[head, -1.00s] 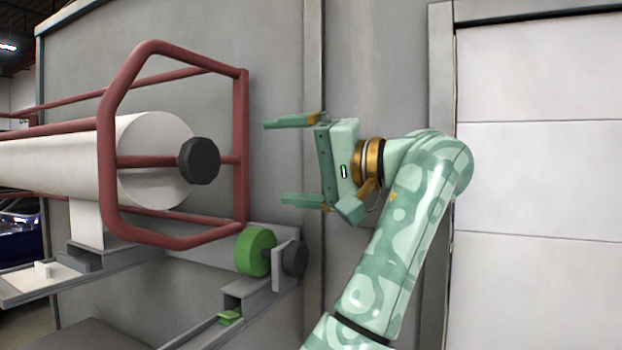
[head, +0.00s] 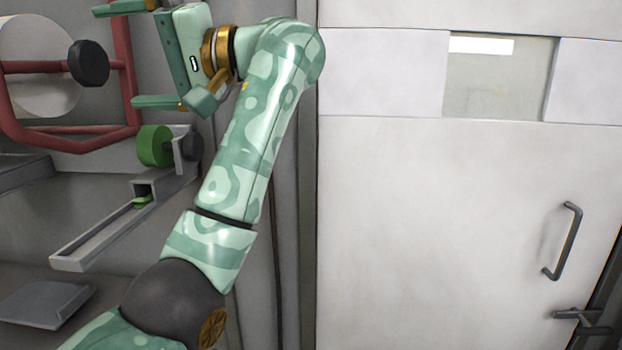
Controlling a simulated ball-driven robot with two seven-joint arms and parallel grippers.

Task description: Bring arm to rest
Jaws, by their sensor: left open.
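My left gripper (head: 120,57) is at the upper left of the head view, with its two fingers spread wide and pointing left. Nothing is between the fingers. My left arm rises from the bottom left and bends at the top near the door frame. The fingers overlap the red tube frame (head: 122,60) in the picture; I cannot tell how far apart they are in depth. My right gripper is not in view.
A white cylinder (head: 35,75) with a dark knob (head: 89,63) sits inside the red frame. Below are a green wheel (head: 154,146) and a grey rail (head: 110,230). A pale door (head: 430,220) with a handle (head: 567,240) fills the right side.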

